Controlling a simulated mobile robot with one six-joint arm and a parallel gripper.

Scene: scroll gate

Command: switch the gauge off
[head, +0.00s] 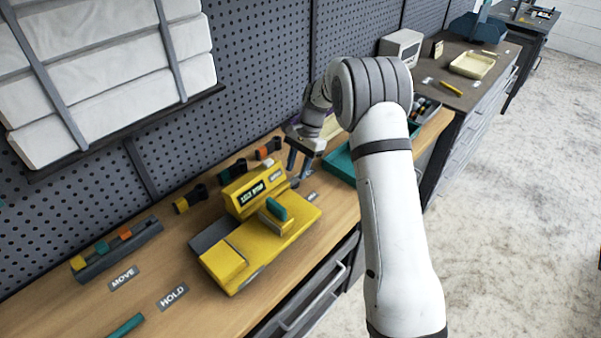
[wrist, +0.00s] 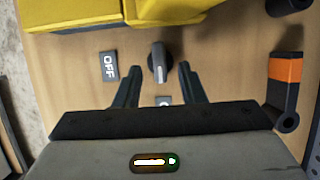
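An OFF label (wrist: 110,66) lies left of the knob in the wrist view. My gripper (wrist: 157,80) is open and empty, its fingers pointing toward the knob, one toward each side. In the head view my gripper (head: 300,168) hangs beside the gauge's far end.
An orange-and-black clip (wrist: 285,85) lies right of my fingers. In the head view, several similar clips line the back near the pegboard (head: 262,75). A rack (head: 117,250) with coloured pieces stands at left. A teal tray (head: 342,165) lies behind my arm.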

